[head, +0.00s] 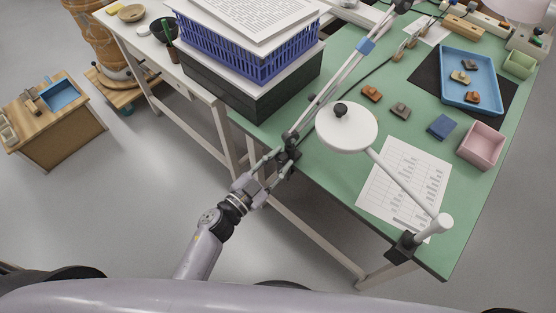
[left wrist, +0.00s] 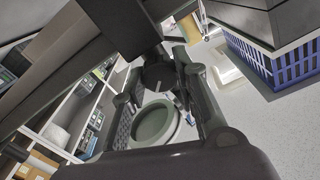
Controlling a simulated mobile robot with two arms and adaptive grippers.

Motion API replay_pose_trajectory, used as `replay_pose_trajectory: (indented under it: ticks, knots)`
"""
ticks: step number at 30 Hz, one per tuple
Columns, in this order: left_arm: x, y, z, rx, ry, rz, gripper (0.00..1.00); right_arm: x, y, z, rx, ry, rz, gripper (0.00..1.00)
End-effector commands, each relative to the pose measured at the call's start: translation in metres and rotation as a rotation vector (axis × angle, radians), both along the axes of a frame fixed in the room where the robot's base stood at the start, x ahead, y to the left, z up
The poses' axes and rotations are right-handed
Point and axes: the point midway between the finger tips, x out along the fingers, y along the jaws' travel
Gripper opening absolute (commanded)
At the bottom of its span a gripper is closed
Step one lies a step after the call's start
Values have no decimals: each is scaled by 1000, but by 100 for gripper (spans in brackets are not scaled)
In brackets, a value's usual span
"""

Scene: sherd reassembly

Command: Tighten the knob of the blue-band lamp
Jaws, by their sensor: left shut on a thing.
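The blue-band lamp has a grey arm with a blue band (head: 365,47); it slopes down leftward across the green table to a dark clamp and knob (head: 289,152) at the table's left edge. My left gripper (head: 281,162) reaches in from the lower left and is shut at this knob, whose outline is largely hidden by the fingers. In the left wrist view the dark fingers (left wrist: 158,85) close around a dark part between them; I cannot make out its full shape. My right gripper is not in view.
A white lamp (head: 347,127) stands close on the right, clamped at the near edge. A dark box (head: 265,95) under a blue crate (head: 262,55) stands close behind the gripper. A blue tray (head: 471,100), pink box (head: 482,146) and several sherds lie farther right. Floor before the table is clear.

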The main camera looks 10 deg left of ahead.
Motion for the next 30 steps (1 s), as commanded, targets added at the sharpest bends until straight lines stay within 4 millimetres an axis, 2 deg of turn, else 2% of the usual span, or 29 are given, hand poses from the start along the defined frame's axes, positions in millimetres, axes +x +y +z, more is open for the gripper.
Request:
replay_pose_trajectory:
  ticks: [13, 14, 22, 30]
  knots:
    - [0, 1, -1, 50, -35, 2, 0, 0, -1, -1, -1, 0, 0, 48]
    - [0, 1, -1, 50, -35, 2, 29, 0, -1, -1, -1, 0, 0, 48]
    - [0, 0, -1, 49, -35, 0, 47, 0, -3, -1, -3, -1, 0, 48]
    - [0, 0, 0, 49, -35, 0, 48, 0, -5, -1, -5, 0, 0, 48]
